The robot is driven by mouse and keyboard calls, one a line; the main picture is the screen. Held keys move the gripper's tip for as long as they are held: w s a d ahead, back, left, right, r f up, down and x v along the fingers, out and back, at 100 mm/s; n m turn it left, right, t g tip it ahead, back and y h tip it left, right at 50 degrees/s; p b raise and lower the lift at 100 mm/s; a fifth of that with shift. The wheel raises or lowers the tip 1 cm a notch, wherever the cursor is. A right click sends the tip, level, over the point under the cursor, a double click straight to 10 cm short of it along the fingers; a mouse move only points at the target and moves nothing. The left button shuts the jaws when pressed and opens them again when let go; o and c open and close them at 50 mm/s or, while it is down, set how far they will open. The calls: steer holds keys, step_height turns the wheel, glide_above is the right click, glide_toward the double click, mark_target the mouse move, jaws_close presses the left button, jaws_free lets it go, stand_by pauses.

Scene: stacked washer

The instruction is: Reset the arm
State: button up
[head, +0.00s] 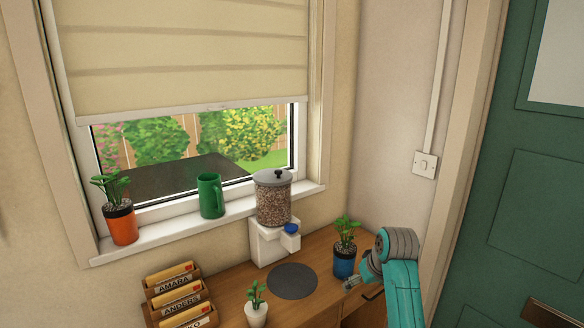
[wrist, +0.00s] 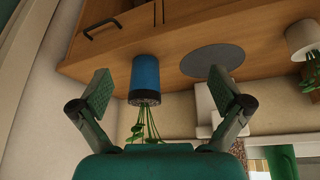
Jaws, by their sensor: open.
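My teal arm comes in at the lower right of the head view, and its gripper (head: 354,283) is low over the right end of the wooden desk, in front of a blue-potted plant (head: 344,262). In the wrist view, which looks upside down, my gripper (wrist: 161,84) is open with its two padded fingers wide apart. The blue pot (wrist: 145,78) shows between the fingers, beyond them. I see nothing held. Whether a finger touches the pot I cannot tell.
The desk (head: 240,283) bears a dark round mat (head: 293,281), a white-potted plant (head: 256,306), a name-labelled file rack (head: 180,297) and a dispenser (head: 273,215). A green door (head: 530,190) is right.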

steer(key=s+f+m+t, duration=0.1)
steer(key=s+f+t, duration=0.1)
steer(key=s+f, duration=0.75)
steer(key=s+f+t, duration=0.1)
steer(key=s+f, duration=0.6)
steer(key=f, duration=0.6)
steer(key=s+a+f+m+t, duration=0.1)
steer(key=s+f+t, duration=0.15)
steer(key=s, duration=0.85)
steer(key=s+h, duration=0.1)
steer(key=s, duration=1)
steer(key=s+r+t, duration=0.2)
steer(key=s+r, duration=0.7)
steer(key=s, duration=0.2)
steer(key=s+r+m+t, duration=0.1)
steer(key=s+r+t, duration=0.1)
steer(key=s+r, duration=0.7)
steer(key=s, duration=0.2)
steer(key=shift+s, duration=0.3)
